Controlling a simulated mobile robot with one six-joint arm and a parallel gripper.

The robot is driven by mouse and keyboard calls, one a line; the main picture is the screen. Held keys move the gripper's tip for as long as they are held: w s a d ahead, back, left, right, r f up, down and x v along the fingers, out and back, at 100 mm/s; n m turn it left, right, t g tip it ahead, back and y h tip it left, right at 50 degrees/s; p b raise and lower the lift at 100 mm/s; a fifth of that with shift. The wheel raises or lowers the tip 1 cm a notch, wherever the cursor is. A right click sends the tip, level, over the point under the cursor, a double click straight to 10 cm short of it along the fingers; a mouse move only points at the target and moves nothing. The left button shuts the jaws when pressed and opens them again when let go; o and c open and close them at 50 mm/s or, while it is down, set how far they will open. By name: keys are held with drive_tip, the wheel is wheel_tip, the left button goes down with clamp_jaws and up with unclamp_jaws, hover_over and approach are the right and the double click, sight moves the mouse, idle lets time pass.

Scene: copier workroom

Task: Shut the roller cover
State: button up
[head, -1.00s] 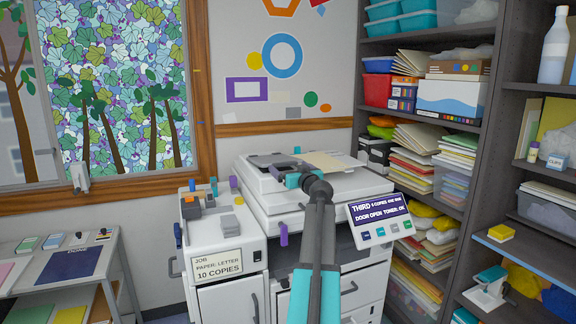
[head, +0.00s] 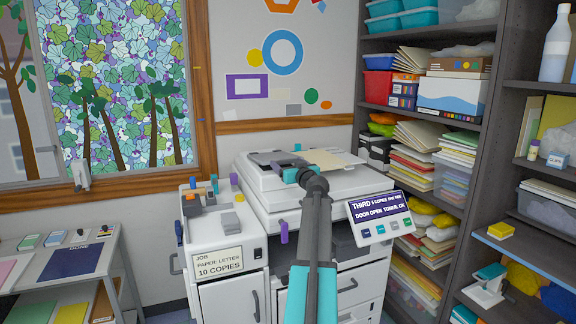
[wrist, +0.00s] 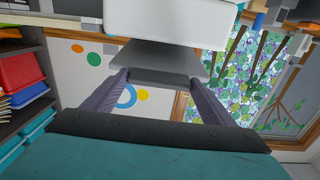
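The white copier (head: 325,205) stands in the middle of the head view. A dark grey flap (head: 265,158) lies on its top; I cannot tell whether this is the roller cover. My gripper (head: 291,164) is over the copier's top beside this flap, and my arm hides part of the copier's front. In the wrist view, my gripper (wrist: 158,80) has its two fingers wide apart, with a grey panel (wrist: 160,60) at their tips, under a white body. I cannot tell whether the fingertips touch the panel. The copier's screen (head: 378,213) reads "DOOR OPEN".
A white side unit (head: 225,292) with a job card stands left of the copier. A full shelf (head: 465,185) stands close on the right. A low table (head: 50,285) is at the far left.

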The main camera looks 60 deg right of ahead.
drive_tip(key=shift+c, duration=1)
drive_tip(key=shift+t+h, duration=0.5)
drive_tip(key=shift+t, duration=0.2)
wheel_tip(320, 180, down, 5)
drive_tip(key=b, duration=1.7)
drive_tip(key=shift+a+r, duration=0.1)
drive_tip(key=shift+r, duration=0.15)
drive_tip(key=o, duration=1.5)
drive_tip(key=shift+s, duration=0.15)
drive_tip(key=b+v, duration=0.2)
drive_tip(key=v, duration=1.1)
drive_tip(key=shift+s+a, duration=0.2)
drive_tip(key=shift+a, duration=0.1)
